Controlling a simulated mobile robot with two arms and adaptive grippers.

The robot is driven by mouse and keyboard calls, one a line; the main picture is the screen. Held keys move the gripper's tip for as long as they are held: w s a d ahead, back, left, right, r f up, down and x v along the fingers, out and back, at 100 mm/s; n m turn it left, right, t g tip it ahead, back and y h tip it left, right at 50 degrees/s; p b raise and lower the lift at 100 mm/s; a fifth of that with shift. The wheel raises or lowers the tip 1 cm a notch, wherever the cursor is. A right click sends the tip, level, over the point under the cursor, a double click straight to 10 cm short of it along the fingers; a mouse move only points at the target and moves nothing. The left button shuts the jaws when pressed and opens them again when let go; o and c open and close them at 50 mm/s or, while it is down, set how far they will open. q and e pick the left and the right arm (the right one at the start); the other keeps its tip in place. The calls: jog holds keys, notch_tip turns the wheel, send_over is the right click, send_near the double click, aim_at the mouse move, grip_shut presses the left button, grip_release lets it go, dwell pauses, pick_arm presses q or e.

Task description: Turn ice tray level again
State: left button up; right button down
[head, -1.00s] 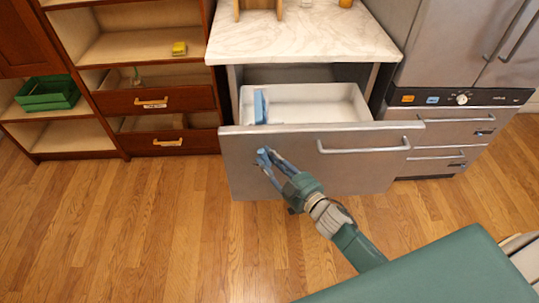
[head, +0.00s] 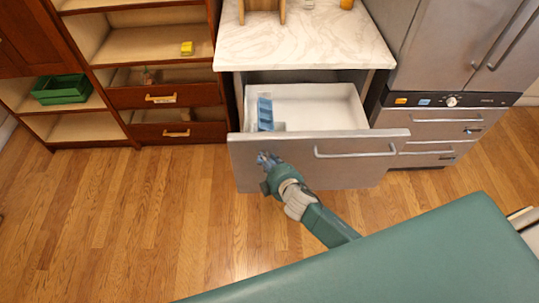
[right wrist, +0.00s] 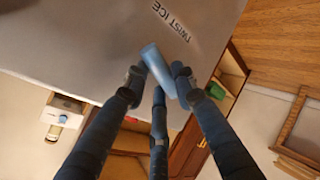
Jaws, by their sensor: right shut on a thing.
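The blue ice tray (head: 265,112) is at the left end of the open drawer (head: 335,110). Its compartments show as a row, and I cannot tell its exact tilt. My right gripper (head: 267,159) is at the left part of the drawer's front. In the right wrist view my right gripper (right wrist: 158,76) is shut on a light blue knob (right wrist: 156,64) on the grey drawer front, beside the label "TWIST ICE" (right wrist: 171,20). The knob is mostly hidden by the gripper in the head view. My left gripper is not in view.
The drawer's bar handle (head: 354,153) is to the right of my right gripper. A marble counter (head: 305,45) is above the drawer. A wooden shelf unit (head: 130,60) holds a green crate (head: 61,90) and a yellow item (head: 187,48). Wooden floor in front is clear.

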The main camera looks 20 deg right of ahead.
jog(key=shift+w+a+r+n+g+h+p, duration=0.1)
jog(key=shift+a+n+g+h+p, duration=0.2)
jog(key=shift+n+h, duration=0.3)
jog(key=shift+w+a+n+g+h+p, duration=0.1)
jog(key=shift+n+g+h+p, duration=0.1)
jog(key=shift+n+h+p, duration=0.3)
jog(key=shift+s, duration=0.1)
jog(key=c, duration=1.4)
grip_release()
jog(key=v, duration=1.2)
jog(key=shift+a, duration=0.25)
